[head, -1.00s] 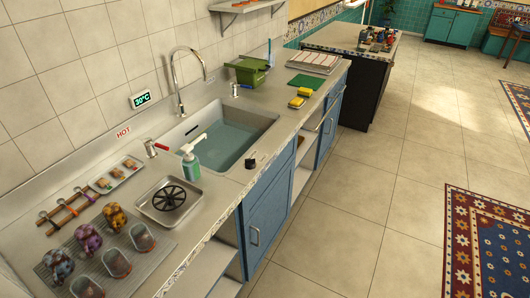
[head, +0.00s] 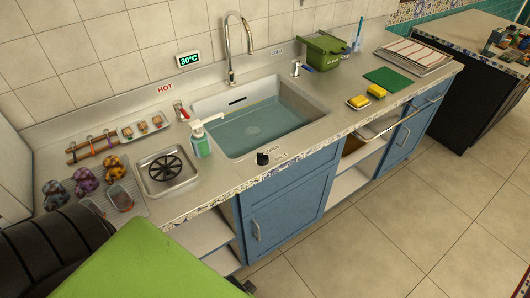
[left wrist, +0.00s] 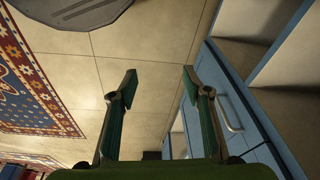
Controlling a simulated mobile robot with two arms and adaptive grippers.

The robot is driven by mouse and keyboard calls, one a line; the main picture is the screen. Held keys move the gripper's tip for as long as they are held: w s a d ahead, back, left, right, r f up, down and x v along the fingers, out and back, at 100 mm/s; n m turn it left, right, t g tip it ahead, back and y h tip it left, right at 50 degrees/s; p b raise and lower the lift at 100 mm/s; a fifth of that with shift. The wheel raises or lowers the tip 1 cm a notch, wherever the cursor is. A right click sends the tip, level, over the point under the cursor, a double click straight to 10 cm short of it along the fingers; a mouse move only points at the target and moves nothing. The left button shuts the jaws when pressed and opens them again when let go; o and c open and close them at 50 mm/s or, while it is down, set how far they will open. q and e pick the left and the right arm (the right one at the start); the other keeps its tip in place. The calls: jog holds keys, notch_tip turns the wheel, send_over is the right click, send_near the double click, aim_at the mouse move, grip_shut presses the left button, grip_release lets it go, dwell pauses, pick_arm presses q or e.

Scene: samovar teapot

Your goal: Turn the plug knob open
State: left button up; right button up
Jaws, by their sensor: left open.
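A small black knob (head: 262,158), which looks like the plug knob, sits on the counter's front edge just in front of the sink (head: 255,120). Small labels lie on the counter beside it, too small to read surely. The sink holds water. My left gripper (left wrist: 160,76) shows in the left wrist view with its two green fingers wide apart and nothing between them. Floor and blue cabinet fronts lie beyond the fingers, and the knob is not in that view. In the head view only my left arm shows at lower left; its fingertips are out of sight. My right gripper is not in view.
A soap bottle (head: 200,140) and a red-handled tap (head: 181,112) stand left of the sink. Yellow sponges (head: 358,102) and a green cloth (head: 388,80) lie to its right. A blue cabinet door (head: 290,205) is below. The floor in front is open.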

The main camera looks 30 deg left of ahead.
pick_arm(q)
jog(key=w+r+t, duration=0.1)
jog(key=w+r, duration=0.1)
jog(key=r, duration=0.8)
jog(key=w+r, duration=0.2)
jog(key=r, duration=0.8)
notch_tip(320, 180, up, 20)
jog(key=n+y, duration=0.2)
jog(key=n, duration=0.5)
send_over(262, 155)
jog(key=s+d, duration=0.2)
jog(key=s, duration=0.3)
jog(key=shift+t, duration=0.4)
jog(key=p+x, duration=0.2)
jog(key=x, duration=1)
jog(key=shift+w+f, duration=0.25)
jog(key=shift+w, duration=0.05)
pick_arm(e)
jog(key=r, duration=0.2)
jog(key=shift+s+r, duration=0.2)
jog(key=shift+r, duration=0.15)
pick_arm(q)
jog(key=c, duration=1.1)
